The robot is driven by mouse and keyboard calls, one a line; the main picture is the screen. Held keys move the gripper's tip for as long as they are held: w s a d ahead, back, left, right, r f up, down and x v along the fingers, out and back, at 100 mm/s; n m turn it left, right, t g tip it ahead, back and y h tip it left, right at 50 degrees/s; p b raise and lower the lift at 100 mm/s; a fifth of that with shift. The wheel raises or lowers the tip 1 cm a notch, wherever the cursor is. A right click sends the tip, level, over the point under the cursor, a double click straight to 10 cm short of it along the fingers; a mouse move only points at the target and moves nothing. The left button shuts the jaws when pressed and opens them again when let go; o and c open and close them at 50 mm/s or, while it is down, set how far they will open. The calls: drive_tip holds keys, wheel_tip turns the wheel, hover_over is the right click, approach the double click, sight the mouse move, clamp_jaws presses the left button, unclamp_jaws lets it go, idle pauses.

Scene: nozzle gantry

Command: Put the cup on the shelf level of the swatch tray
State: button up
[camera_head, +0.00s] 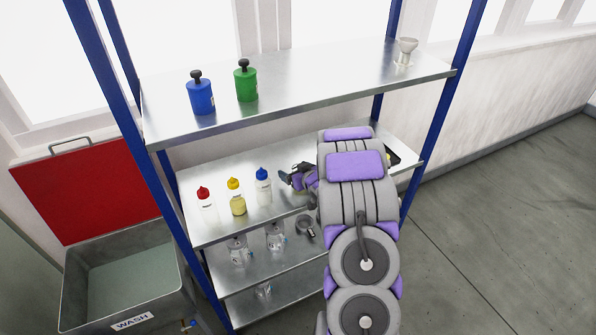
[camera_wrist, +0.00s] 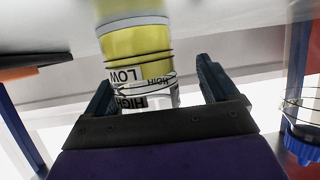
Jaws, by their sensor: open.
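A pale funnel-shaped cup (camera_head: 406,50) stands at the right end of the top level. A small dark grey round cup-like thing (camera_head: 305,228) shows lower down; I cannot tell which is the task's cup. A dark tray (camera_head: 395,153), likely the swatch tray, lies at the middle level's right end, partly hidden by my arm. My gripper (camera_head: 286,178) is at the middle level, right of the blue-capped bottle (camera_head: 263,187). In the wrist view my gripper (camera_wrist: 155,85) is open, with a clear container of yellow liquid (camera_wrist: 135,42), marked LOW and HIGH, beyond and between its fingers.
A red-capped bottle (camera_head: 207,207) and yellow-capped bottle (camera_head: 237,198) stand on the middle level. Blue (camera_head: 201,97) and green (camera_head: 246,84) containers stand above. Clear jars (camera_head: 275,238) stand below. Blue posts (camera_head: 440,120) bound the shelf; a wash basin (camera_head: 125,285) is left.

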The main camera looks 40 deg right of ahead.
drive_tip(key=shift+s+a+r, duration=0.1)
drive_tip(key=shift+s+r, duration=0.05)
drive_tip(key=shift+r, duration=0.1)
drive_tip(key=s, duration=0.2)
drive_tip(key=s+d+r+p, duration=0.1)
drive_tip(key=s, duration=0.1)
drive_tip(key=s+r, duration=0.1)
drive_tip(key=s, duration=0.2)
drive_tip(key=shift+d+r, duration=0.15)
drive_tip(key=shift+r, duration=0.1)
drive_tip(key=s, duration=0.1)
drive_tip(key=s+a+r, duration=0.1)
drive_tip(key=s+a+p, duration=0.1)
drive_tip(key=shift+s+r, duration=0.1)
drive_tip(key=shift+r, duration=0.2)
drive_tip(key=s+a+r+g+h, duration=0.1)
drive_tip(key=s+a+r+g, duration=0.35)
drive_tip(key=a, duration=0.25)
drive_tip(key=s+a+r+g+h, duration=0.1)
drive_tip(key=s+a+r+g, duration=0.3)
drive_tip(key=a+r, duration=0.25)
drive_tip(key=s+a+r+n+g+y, duration=0.1)
drive_tip(key=s+a+r+g+y, duration=0.1)
drive_tip(key=s+a, duration=0.8)
drive_tip(key=s+a+r+g+y, duration=0.2)
drive_tip(key=s+a+g, duration=0.2)
drive_tip(key=s+a, duration=0.6)
drive_tip(key=s, duration=0.3)
drive_tip(key=shift+s+a+n, duration=0.3)
drive_tip(key=shift+n, duration=0.1)
